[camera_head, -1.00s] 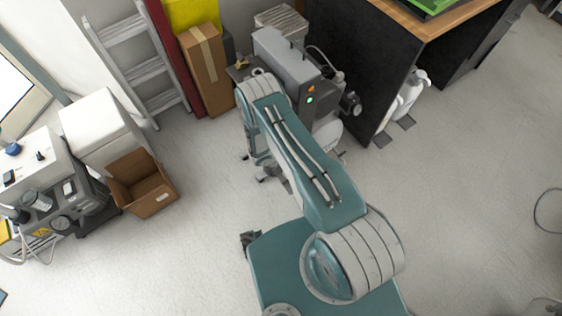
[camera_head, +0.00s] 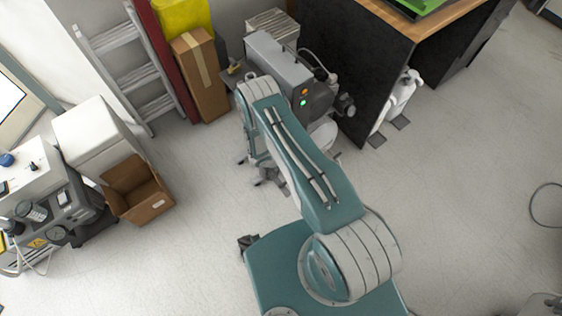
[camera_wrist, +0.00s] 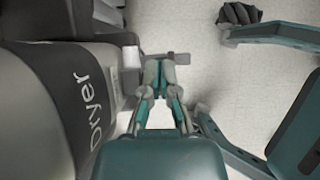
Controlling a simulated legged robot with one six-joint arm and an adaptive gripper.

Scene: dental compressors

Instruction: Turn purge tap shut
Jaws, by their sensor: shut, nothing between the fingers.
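In the wrist view my gripper (camera_wrist: 158,68) is shut and empty, with its fingertips together. A small grey-brown lever (camera_wrist: 181,58), which looks like the purge tap, shows just past the fingertips and sticks out to the right. The fingertips are very close to it; I cannot tell whether they touch. A dark and grey cylinder marked "Dryer" (camera_wrist: 88,92) fills the left side. In the head view the grey compressor unit (camera_head: 284,62) with orange and green lights stands beyond my arm, which hides the gripper and the tap.
A dark partition under a wooden bench (camera_head: 358,70) stands right of the compressor. An open carton (camera_head: 137,190) and other machines lie at far left. The floor at right is mostly clear.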

